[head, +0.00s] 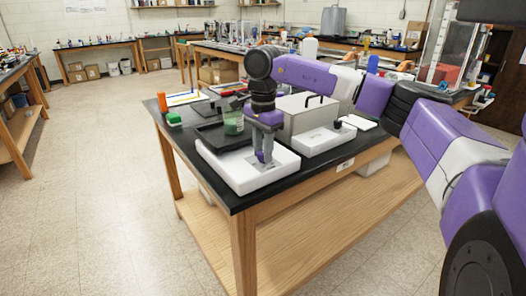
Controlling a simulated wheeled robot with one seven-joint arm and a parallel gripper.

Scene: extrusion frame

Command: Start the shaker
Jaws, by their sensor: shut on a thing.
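The shaker (232,175) is a low white unit with a dark platform at its back, near the table's front left corner. A clear beaker with green contents (233,123) stands on the dark platform. My gripper (264,161) points down over the front of the shaker, at a small grey panel on its white top. It is right of and in front of the beaker and apart from it. The fingers are close together, shut on a small part at the panel. They hide that part, so I cannot tell its shape or setting.
A grey box with a black handle (302,114) and a smaller white device with a dark knob (318,140) stand to the right. An orange bottle (162,102) and a green block (174,118) are at the left edge. The floor at left is clear.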

